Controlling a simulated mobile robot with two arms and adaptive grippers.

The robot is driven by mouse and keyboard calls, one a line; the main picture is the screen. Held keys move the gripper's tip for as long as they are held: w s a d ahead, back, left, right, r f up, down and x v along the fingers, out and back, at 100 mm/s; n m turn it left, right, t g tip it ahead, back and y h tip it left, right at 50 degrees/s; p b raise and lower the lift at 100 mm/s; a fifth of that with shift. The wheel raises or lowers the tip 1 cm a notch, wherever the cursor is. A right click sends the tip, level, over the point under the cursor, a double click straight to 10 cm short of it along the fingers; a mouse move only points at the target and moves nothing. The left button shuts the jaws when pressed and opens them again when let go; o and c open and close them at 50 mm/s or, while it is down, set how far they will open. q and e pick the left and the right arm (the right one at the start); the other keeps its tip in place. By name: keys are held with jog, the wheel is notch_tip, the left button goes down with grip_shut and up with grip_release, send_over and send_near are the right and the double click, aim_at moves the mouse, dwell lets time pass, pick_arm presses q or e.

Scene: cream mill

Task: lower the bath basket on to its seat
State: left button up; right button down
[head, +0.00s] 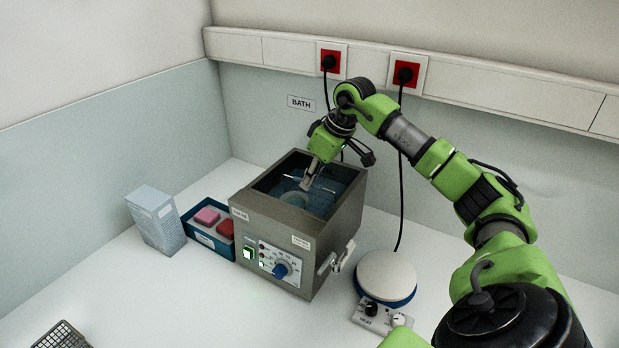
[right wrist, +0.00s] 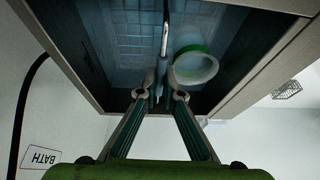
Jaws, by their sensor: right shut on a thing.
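The bath (head: 325,250) is a grey metal box with an open top, labelled BATH on the wall behind it. My right gripper (head: 307,184) reaches down into its opening. In the right wrist view the right gripper (right wrist: 160,95) is shut on a thin metal bar, the handle of the bath basket (right wrist: 164,40). The basket's mesh seems to lie below in the bluish bath, but its edges and its seat are hard to make out. I cannot tell whether it touches the seat. A pale round vessel with a green band (right wrist: 196,66) is beside the handle. My left gripper is not in view.
Left of the bath are a blue tray (head: 207,238) with pink and red blocks and a pale box (head: 156,219). A round hot plate (head: 387,277) stands right of it. A dark wire rack (head: 62,337) is at the lower left.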

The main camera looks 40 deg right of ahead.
jog(key=c, duration=1.6)
grip_release()
jog(key=shift+r, duration=0.1)
jog(key=shift+r+p, duration=1.45)
jog(key=shift+p, duration=0.05)
jog(key=shift+r+p, duration=1.45)
jog(key=shift+r, duration=0.05)
